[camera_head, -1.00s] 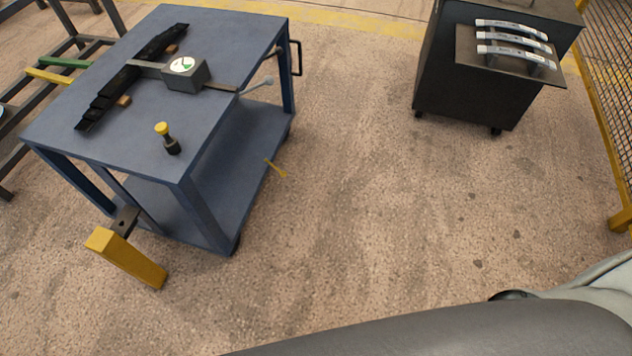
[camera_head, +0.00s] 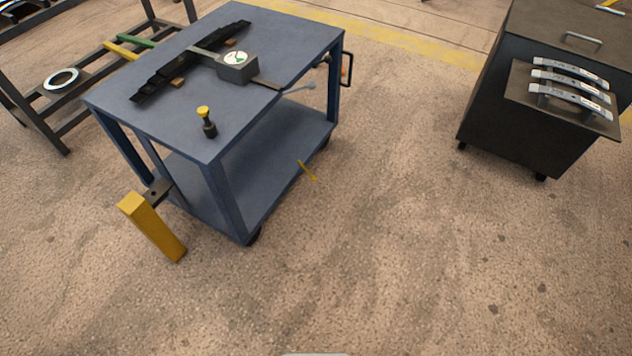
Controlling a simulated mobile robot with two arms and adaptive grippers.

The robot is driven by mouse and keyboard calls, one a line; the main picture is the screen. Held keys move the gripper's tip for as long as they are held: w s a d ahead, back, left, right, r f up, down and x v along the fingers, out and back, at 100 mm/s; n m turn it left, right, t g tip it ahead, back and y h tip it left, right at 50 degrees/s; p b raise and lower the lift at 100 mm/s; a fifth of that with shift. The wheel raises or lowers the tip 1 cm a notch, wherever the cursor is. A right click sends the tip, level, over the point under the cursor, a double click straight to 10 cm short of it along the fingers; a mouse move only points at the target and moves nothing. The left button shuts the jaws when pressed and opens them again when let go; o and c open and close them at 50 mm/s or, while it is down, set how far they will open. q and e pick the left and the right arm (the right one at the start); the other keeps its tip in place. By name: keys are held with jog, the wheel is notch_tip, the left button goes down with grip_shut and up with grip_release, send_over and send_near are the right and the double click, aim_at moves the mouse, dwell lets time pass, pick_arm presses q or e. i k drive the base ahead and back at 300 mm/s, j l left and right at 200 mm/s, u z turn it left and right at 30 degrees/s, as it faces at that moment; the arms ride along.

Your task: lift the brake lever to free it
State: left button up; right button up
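A blue two-level cart (camera_head: 187,150) stands left of centre. A small thin yellow lever (camera_head: 307,170) sticks out and down by the right edge of its lower shelf; it looks like the brake lever, though its mount is too small to make out. A grey rod with a rounded end (camera_head: 300,88) projects past the right edge of the cart top, from the side of a grey box with a round dial (camera_head: 237,67). Neither of my grippers is in view, and nothing touches the yellow lever.
A black leaf-spring stack (camera_head: 165,75) and a yellow-topped knob (camera_head: 207,120) are on the cart top. A black wheeled cabinet (camera_head: 500,135) stands at right. The floor between is clear.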

aim_at(313, 178)
jog(key=i+l+u, duration=0.15)
jog(key=u, duration=0.2)
jog(key=i+l+u, duration=0.1)
jog(key=l+u, duration=0.4)
jog(key=u, duration=0.2)
jog(key=i, duration=0.05)
